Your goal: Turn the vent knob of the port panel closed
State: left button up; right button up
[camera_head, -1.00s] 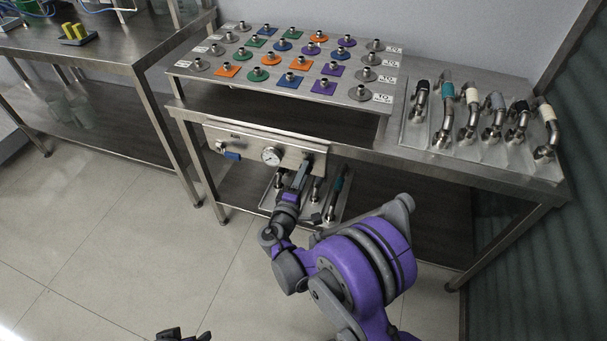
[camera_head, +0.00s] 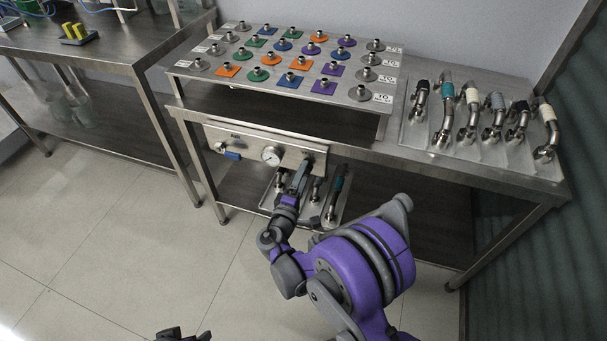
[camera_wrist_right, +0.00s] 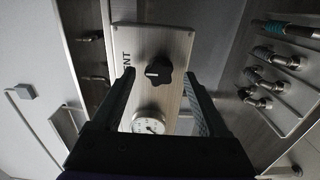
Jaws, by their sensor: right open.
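The port panel (camera_head: 245,139) is a pale metal plate below the front edge of the table; it also shows in the right wrist view (camera_wrist_right: 180,45). Its vent knob (camera_wrist_right: 158,71) is black and lobed, under partly visible lettering ending in "NT". My right gripper (camera_wrist_right: 160,77) is open, with one finger on each side of the knob and a gap showing on both sides. In the head view my right gripper (camera_head: 299,176) is at the panel's right end and hides the knob. Part of my left gripper (camera_head: 182,335) shows at the bottom edge; its jaws are unclear.
A round gauge (camera_head: 271,156) and a blue-handled valve (camera_head: 231,155) sit on the panel left of the knob. A tray of pipe fittings (camera_head: 341,208) lies on the shelf below, close to my right gripper. The table above holds a plate of coloured ports (camera_head: 345,98).

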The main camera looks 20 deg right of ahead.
jog(key=v, duration=1)
jog(key=shift+p, duration=0.45)
